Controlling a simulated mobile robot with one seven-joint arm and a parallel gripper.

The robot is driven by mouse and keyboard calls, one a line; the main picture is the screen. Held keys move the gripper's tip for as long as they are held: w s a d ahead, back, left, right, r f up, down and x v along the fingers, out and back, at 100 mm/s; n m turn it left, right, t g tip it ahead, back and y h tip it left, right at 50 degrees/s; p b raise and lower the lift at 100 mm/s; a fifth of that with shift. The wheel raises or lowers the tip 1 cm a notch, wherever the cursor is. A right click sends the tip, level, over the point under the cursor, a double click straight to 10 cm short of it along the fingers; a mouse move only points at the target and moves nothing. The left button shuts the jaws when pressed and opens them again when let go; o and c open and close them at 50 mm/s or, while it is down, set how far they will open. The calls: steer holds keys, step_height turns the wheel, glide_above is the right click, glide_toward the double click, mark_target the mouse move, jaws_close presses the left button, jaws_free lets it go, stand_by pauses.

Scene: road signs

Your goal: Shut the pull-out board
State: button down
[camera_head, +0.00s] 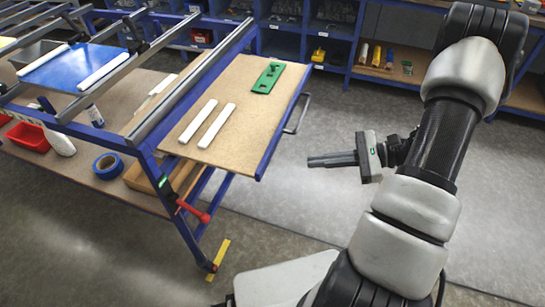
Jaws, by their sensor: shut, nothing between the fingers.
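The pull-out board (240,88) is a tan wooden panel with blue edges, and it sticks out from the right side of a blue-framed workbench. A metal bar handle (299,114) is on its right edge. Two white strips (207,124) and a green part (268,77) lie on the board. My gripper (310,161) is shut and empty. It points left, to the right of and in front of the board's near right corner, apart from the board and the handle.
The bench frame (170,185) carries a red lever (193,211) below the board. A lower shelf (124,192) holds a blue tape roll (108,166) and a red bin (29,137). Blue shelving (335,48) stands behind. Grey floor is clear around my gripper.

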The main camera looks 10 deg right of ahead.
mark_target(195, 140)
steer(key=d+f+m+t+b, duration=0.1)
steer(key=d+f+m+t, duration=0.2)
steer(key=f+m+t, duration=0.3)
steer(key=shift+n+g+y, duration=0.3)
steer(key=shift+n+g, duration=0.1)
steer(key=shift+g, duration=0.1)
steer(key=x, duration=0.9)
steer(key=f+x, duration=0.1)
steer(key=x, duration=0.3)
steer(key=shift+w+a+b, duration=0.1)
steer(key=shift+a+b, duration=0.25)
steer(key=shift+b, duration=0.05)
steer(key=b+x, duration=0.2)
steer(key=x, duration=2.4)
steer(key=shift+w+a+f, duration=0.1)
steer(key=shift+a, duration=0.2)
steer(key=shift+w+a, duration=0.3)
steer(key=shift+a, duration=0.1)
steer(key=shift+a+r, duration=0.1)
steer(key=shift+r, duration=0.1)
steer(key=shift+w+a+r, duration=0.1)
steer(key=shift+w+r, duration=0.05)
